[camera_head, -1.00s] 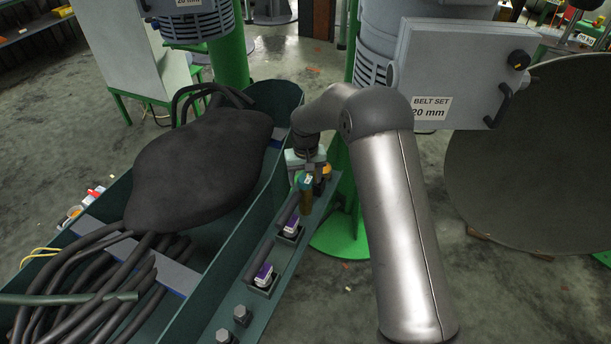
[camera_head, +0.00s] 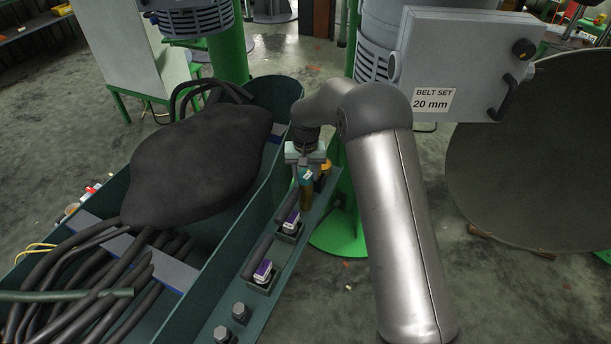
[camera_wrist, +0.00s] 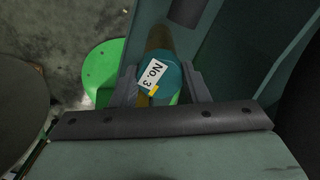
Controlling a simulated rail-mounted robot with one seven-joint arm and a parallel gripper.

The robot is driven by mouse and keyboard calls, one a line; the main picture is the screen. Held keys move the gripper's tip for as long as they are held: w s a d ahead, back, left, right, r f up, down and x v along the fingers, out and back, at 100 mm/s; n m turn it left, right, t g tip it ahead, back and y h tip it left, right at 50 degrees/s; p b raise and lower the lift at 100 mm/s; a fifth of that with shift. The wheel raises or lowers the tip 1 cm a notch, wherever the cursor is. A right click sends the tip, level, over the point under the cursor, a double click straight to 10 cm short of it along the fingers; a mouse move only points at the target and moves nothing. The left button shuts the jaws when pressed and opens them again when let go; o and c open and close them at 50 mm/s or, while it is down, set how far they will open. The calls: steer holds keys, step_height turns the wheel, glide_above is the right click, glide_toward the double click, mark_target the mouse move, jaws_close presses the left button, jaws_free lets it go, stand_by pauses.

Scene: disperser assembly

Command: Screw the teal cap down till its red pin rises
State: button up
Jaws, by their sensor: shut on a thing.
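The teal cap (camera_wrist: 158,80) shows in the wrist view with a white "No. 3" label and a small yellow mark on its top. My gripper (camera_wrist: 160,88) is shut on the cap, one finger on each side. In the head view my gripper (camera_head: 306,165) points down over the cap (camera_head: 306,174), which sits at the top of an amber, bottle-like body (camera_head: 306,197). I cannot see a red pin in either view; whether it is hidden or down I cannot tell.
An orange-yellow part (camera_head: 325,170) stands close behind my gripper. Two purple-and-white items (camera_head: 262,270) sit in holders along the green ledge (camera_head: 222,318), with bolts in front. The green trough (camera_head: 190,320) at the left holds a dark bag (camera_head: 200,160) and hoses (camera_head: 90,285).

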mark_target(306, 173)
steer(key=m+b, duration=0.2)
steer(key=m, duration=0.2)
steer(key=shift+f+m+b, duration=0.1)
steer(key=shift+m+b, duration=0.2)
steer(key=shift+b, duration=0.1)
steer(key=shift+m+b, duration=0.7)
steer(key=shift+m, duration=1.8)
steer(key=o, duration=1)
steer(key=shift+c, duration=0.2)
steer(key=shift+r, duration=0.2)
step_height(306, 173, up, 17)
steer(key=b, duration=0.1)
steer(key=shift+r, duration=0.15)
